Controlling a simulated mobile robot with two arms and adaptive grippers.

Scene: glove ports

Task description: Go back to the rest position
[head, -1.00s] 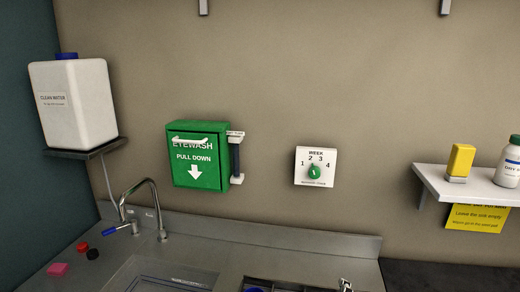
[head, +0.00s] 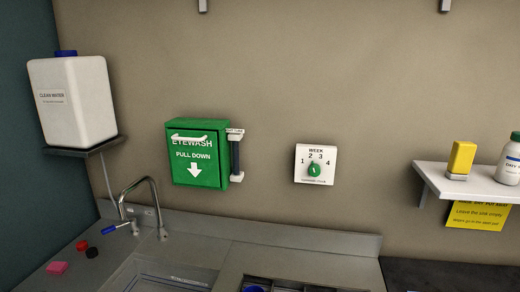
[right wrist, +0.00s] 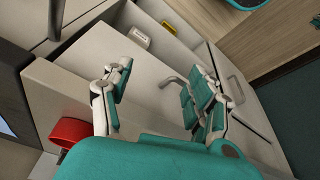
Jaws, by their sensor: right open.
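My right gripper (right wrist: 155,88) shows in the right wrist view with its teal-padded fingers spread apart and nothing between them. Pale cabinet fronts lie beyond it, with a curved metal handle (right wrist: 172,80) seen between the fingers. I cannot tell how far the handle is from them. Neither gripper shows in the head view, and my left gripper is in no view.
The head view shows a steel sink counter (head: 290,237) with a tap (head: 150,195), a green eyewash box (head: 198,155), a week dial (head: 315,165) and a right-hand shelf (head: 470,187). A red round object (right wrist: 68,132) is left of the gripper in the wrist view.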

